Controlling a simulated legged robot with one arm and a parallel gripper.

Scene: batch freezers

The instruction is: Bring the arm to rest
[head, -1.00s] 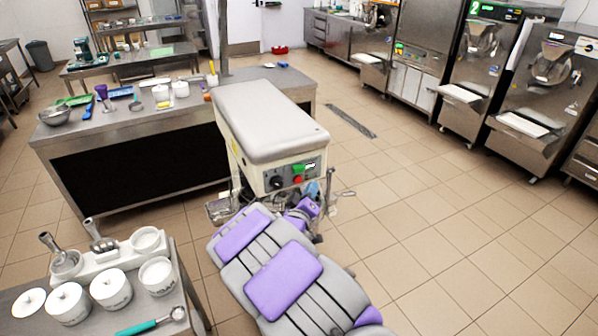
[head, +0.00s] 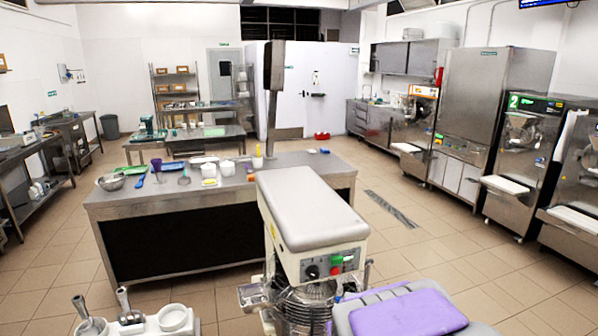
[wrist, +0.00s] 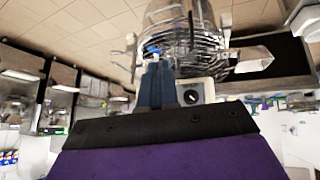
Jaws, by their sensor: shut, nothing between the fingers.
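My arm (head: 410,312) is folded, grey and purple, at the bottom right of the head view. My gripper (wrist: 154,66) shows in the wrist view as two blue-grey fingers side by side, shut and empty. Beyond the fingertips, the wrist view shows a mixer's wire guard (wrist: 182,38), upside down. I cannot tell how far the guard is from the fingers.
The cream mixer (head: 305,212) stands just ahead of my arm. Behind it is a steel counter (head: 112,202) with bowls and tools. White tubs and scoops (head: 172,318) are at bottom left. Freezers (head: 522,165) line the right. The tiled floor (head: 420,235) between is clear.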

